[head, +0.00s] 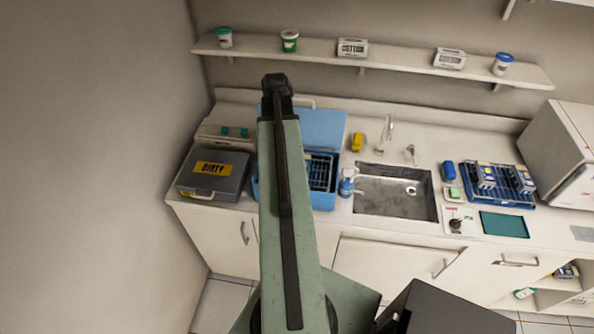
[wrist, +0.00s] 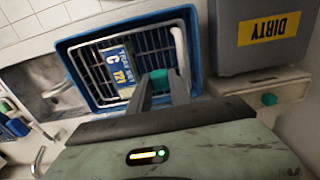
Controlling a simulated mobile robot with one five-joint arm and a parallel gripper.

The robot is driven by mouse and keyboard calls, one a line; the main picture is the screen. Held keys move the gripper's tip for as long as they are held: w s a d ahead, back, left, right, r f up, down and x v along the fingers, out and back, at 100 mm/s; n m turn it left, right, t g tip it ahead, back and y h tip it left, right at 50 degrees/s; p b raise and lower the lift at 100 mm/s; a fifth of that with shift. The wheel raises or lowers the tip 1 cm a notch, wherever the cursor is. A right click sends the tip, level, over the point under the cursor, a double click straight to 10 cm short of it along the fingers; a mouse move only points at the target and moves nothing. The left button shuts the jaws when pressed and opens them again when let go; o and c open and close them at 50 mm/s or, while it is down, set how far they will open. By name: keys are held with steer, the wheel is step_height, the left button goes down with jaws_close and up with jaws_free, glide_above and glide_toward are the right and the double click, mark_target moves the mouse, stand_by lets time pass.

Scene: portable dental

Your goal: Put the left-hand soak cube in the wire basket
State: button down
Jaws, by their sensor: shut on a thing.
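My gripper (wrist: 160,85) is shut on a teal soak cube (wrist: 158,78), seen between the two fingers in the wrist view. The fingers and cube are over the wire basket (wrist: 100,85), which sits inside a blue bin (wrist: 75,62). I cannot tell how high the cube is above the basket floor. A blue and white labelled pack (wrist: 117,72) lies in the basket. In the head view, my arm covers part of the bin (head: 325,206) and basket (head: 318,173), and hides the held cube. Small teal pieces (head: 244,132) show on the pale stand.
The grey DIRTY box (head: 205,186) stands left of the bin, with the pale stand (head: 210,137) behind it. The bin's blue lid (head: 325,127) is raised. A pump bottle (head: 347,183) and the sink (head: 390,207) are at right. A shelf (head: 400,65) runs above.

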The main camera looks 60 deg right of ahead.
steer(key=f+b, duration=0.6)
steer(key=f, duration=0.1)
steer(key=f+b, duration=0.3)
steer(key=shift+s+d+f+b, duration=0.2)
steer(key=shift+s+b, duration=0.05)
steer(key=shift+b, duration=0.1)
steer(key=shift+r, duration=0.3)
steer(key=shift+f, duration=0.2)
steer(key=c, duration=1.5)
jaws_free()
steer(key=shift+r, duration=0.1)
step_height(320, 180, up, 12)
steer(key=p, duration=1.2)
steer(key=shift+r+p, duration=0.2)
steer(key=shift+p, duration=0.2)
steer(key=shift+f, duration=0.1)
